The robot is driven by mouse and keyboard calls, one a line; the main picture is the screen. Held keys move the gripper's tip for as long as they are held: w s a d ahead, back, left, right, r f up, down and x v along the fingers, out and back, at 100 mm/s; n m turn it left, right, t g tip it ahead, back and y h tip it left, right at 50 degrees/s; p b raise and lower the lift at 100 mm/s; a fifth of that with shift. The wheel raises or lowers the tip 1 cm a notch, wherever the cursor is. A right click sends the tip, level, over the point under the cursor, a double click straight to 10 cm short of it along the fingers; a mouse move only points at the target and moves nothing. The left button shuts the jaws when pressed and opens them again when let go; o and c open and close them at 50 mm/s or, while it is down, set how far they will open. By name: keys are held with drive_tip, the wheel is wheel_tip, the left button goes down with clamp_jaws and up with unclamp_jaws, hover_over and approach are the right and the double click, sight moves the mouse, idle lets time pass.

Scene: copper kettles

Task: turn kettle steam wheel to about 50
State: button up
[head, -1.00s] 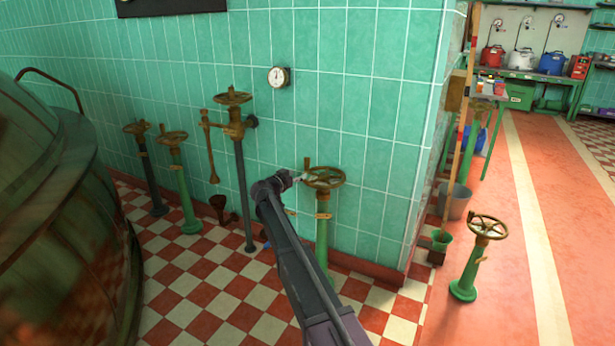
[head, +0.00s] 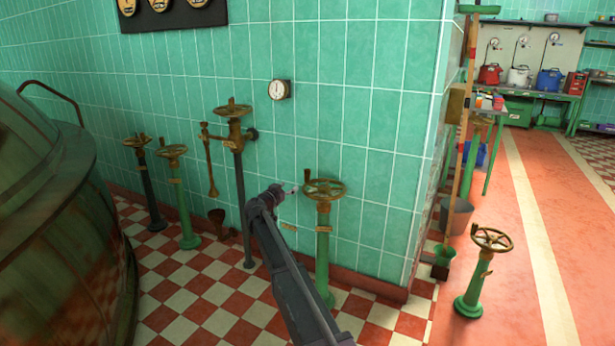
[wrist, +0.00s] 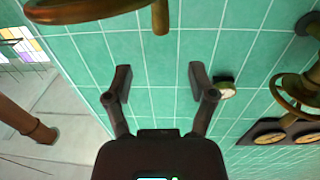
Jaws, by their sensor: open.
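Several brass hand wheels stand on posts. The nearest to my gripper is a brass wheel (head: 325,188) on a green post, with a small upright handle on its rim. My gripper (head: 292,190) is just left of its rim and seems apart from it. In the wrist view my gripper (wrist: 160,82) is open, with nothing between its fingers. The wheel's rim (wrist: 85,12) and handle (wrist: 160,17) show at the top edge, beyond the fingertips. I cannot read any scale on this wheel. A large weathered kettle (head: 60,200) fills the left side.
A round gauge (head: 280,89) is on the green tiled wall. Other wheels stand left (head: 232,110) and right (head: 491,238). A wall corner is close behind and right of the nearest wheel. The checkered floor (head: 215,305) is open in front.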

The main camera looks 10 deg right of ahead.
sight(306, 175)
drive_tip(key=x, duration=1.3)
drive_tip(key=shift+w+d, duration=0.1)
